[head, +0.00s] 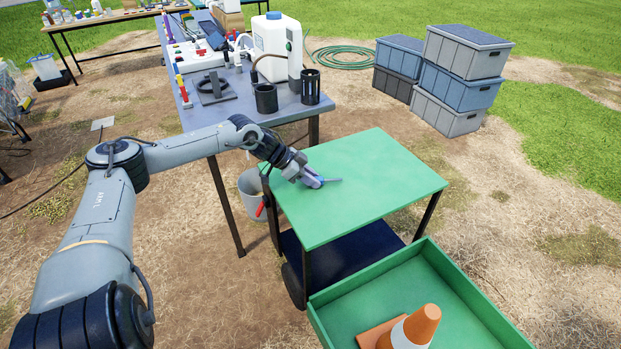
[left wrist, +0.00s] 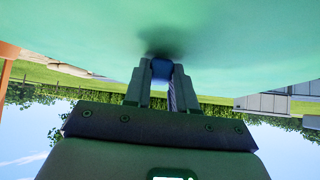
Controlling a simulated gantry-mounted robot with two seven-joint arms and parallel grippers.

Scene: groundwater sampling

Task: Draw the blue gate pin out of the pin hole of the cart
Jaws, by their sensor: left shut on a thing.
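The cart has a green top (head: 365,190) on dark legs. My left gripper (head: 312,180) is over the near left part of this top and shut on the blue gate pin. The pin's blue part shows between the fingertips in the left wrist view (left wrist: 162,69), close to the green surface, with a dark shadow there. In the head view, a small blue-grey piece (head: 333,180) sticks out just right of the fingertips. The pin hole is hidden, and I cannot tell how far the pin sits in it. My right gripper is not in view.
A green tray (head: 480,307) with an orange cone (head: 417,325) adjoins the cart at the front. A grey table (head: 235,112) with dark holders and a white jug (head: 277,48) stands behind left. A bucket (head: 252,187) is below. Stacked crates (head: 460,88) stand back right.

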